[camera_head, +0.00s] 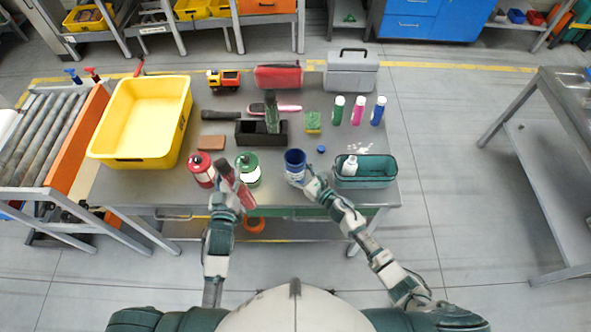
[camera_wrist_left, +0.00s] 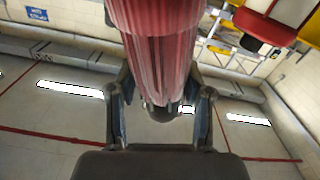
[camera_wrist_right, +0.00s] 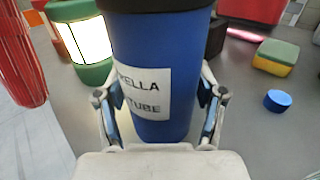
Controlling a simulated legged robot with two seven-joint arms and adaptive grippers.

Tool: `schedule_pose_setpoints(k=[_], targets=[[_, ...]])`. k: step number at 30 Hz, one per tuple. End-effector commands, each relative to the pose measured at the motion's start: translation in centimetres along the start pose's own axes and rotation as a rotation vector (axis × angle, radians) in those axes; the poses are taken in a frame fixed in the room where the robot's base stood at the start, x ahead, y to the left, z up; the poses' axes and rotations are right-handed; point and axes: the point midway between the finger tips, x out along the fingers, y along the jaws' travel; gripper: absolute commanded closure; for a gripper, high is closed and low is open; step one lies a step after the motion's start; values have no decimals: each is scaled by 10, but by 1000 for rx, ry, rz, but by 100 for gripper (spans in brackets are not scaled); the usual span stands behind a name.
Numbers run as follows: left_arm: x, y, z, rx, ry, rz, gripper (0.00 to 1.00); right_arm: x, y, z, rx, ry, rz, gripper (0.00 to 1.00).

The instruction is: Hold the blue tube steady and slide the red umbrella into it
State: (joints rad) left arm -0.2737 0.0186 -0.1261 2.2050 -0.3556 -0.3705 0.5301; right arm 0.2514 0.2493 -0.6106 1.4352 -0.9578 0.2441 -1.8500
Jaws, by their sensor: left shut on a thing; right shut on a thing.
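The blue tube (camera_head: 294,158) stands upright near the front edge of the table, its dark open mouth facing up. My right gripper (camera_head: 312,184) is shut on it from the front right. In the right wrist view the tube (camera_wrist_right: 180,75) fills the space between the fingers, and its white label is partly hidden. My left gripper (camera_head: 229,196) is shut on the red umbrella (camera_head: 241,190), which is tilted, left of the tube and apart from it. The umbrella's red folds show in the left wrist view (camera_wrist_left: 170,65) and at the left edge of the right wrist view (camera_wrist_right: 20,60).
A green lantern (camera_head: 248,172) and a red lantern (camera_head: 202,172) stand close by the umbrella. A teal bin (camera_head: 378,181) holding a white bottle stands right of the tube. A black holder (camera_head: 247,134) and small blue cap (camera_head: 321,149) lie behind. A yellow crate (camera_head: 135,152) fills the left.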

Motion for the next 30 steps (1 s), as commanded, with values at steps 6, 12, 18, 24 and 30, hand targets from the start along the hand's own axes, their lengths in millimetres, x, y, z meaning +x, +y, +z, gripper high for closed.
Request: schedule_pose_setpoints(k=[6, 12, 18, 24, 30], targets=[[0, 0, -1, 0, 2, 1, 100, 0, 0, 0, 0, 0, 0, 68], [0, 0, -1, 0, 2, 1, 100, 0, 0, 0, 0, -1, 0, 68], [0, 0, -1, 0, 2, 1, 100, 0, 0, 0, 0, -1, 0, 68], [6, 13, -12, 8, 7, 31, 100, 0, 0, 0, 0, -1, 0, 68], [21, 59, -44, 41, 16, 135, 100, 0, 0, 0, 0, -1, 0, 68]])
